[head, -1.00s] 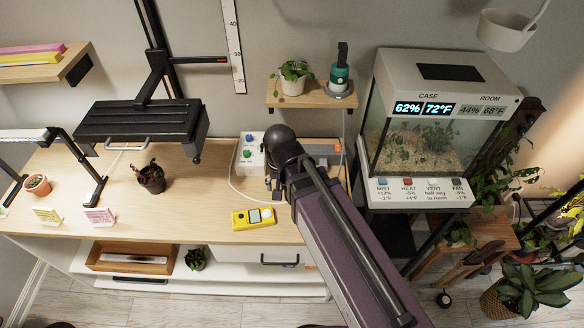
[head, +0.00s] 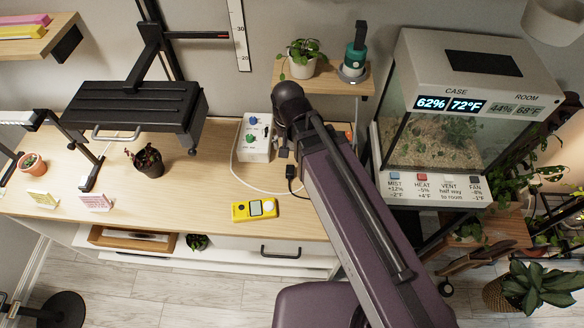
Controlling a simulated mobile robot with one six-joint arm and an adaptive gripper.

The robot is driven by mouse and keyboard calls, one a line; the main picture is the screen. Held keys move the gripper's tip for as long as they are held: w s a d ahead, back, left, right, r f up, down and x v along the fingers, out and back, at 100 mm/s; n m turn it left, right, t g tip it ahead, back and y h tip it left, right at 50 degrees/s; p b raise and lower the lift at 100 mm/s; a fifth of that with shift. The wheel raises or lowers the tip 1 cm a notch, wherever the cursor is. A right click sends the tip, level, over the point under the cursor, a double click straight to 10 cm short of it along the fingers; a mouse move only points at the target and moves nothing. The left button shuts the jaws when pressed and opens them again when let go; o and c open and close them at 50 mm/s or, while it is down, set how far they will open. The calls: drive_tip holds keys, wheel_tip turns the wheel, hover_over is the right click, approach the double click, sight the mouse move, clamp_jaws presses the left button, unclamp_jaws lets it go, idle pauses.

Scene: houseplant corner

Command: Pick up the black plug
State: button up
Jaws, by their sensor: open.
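The black plug (head: 291,172) lies on the wooden bench, just right of and in front of the white box with knobs. A short dark cord seems to run from it toward the front right, partly behind my arm. My gripper (head: 282,152) shows only in part, as dark pieces beside the white box and just behind the plug in the picture. It is open, and I see nothing held in it. My arm hides much of it, and its height above the bench cannot be told.
The white box with green and blue knobs (head: 256,138) stands close left of my gripper. A white cable (head: 236,174) loops around it. A yellow meter (head: 255,209) lies in front. A potted dark plant (head: 148,161) stands left. A glass case (head: 440,130) stands right.

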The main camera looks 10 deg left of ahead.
drive_tip(key=shift+w+d, duration=0.1)
drive_tip(key=shift+d, duration=0.05)
drive_tip(key=b, duration=0.9)
hover_over(290, 173)
drive_tip(key=f, duration=0.8)
drive_tip(key=shift+w+f, duration=0.35)
drive_tip(key=shift+f, duration=0.15)
drive_tip(key=f+b, duration=0.3)
drive_tip(key=shift+s, duration=0.35)
drive_tip(key=shift+f+b, duration=0.95)
clamp_jaws()
